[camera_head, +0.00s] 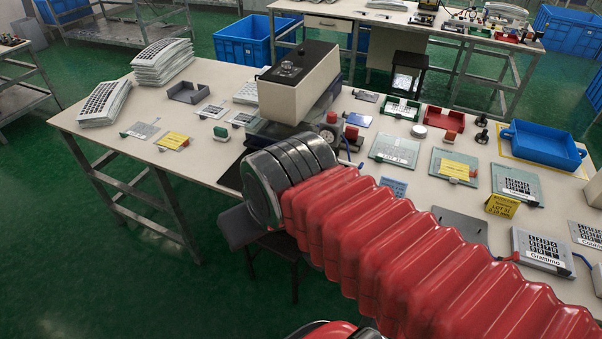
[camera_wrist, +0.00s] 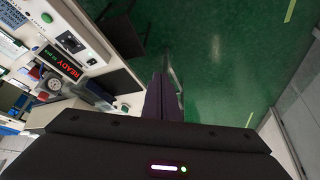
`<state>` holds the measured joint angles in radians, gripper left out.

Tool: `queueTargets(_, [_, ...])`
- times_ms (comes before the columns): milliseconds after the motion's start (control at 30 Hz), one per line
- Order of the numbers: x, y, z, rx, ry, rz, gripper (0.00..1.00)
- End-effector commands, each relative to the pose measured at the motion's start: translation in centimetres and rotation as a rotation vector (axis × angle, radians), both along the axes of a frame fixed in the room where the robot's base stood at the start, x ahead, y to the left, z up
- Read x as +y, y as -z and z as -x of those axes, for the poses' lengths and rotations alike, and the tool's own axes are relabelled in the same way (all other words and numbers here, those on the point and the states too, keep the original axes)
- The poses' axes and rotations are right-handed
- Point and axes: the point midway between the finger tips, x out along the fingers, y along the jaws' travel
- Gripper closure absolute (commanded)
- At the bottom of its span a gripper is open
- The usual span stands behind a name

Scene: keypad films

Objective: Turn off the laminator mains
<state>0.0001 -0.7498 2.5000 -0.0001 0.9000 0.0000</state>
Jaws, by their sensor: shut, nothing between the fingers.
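The laminator is probably the cream machine with a black top (camera_head: 300,80) on the bench in the head view. I cannot tell which control is the mains switch. My gripper (camera_wrist: 163,95) shows in the wrist view as dark fingers, shut and empty, pointing past the bench edge over the green floor, right of the panel.
The bench (camera_head: 110,128) holds stacks of keypad sheets (camera_head: 162,62), a blue tray (camera_head: 543,145), a red tray (camera_head: 443,122) and several fixtures. A dark stool (camera_head: 250,228) stands at the bench's front, near my arm. Green floor is clear at front left.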

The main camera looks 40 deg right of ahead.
Motion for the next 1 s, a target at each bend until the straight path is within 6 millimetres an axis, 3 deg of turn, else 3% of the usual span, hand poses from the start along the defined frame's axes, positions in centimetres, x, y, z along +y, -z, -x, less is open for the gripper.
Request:
queueTargets(467, [-0.4, -0.3, -0.6, 0.010, -0.008, 0.012, 1.00])
queueTargets(667, [-2.3, -1.0, -2.8, 0.053, -0.047, 0.058, 1.00])
queueTargets(1000, [-6.8, -1.8, -8.5, 0.161, -0.154, 0.150, 1.00])
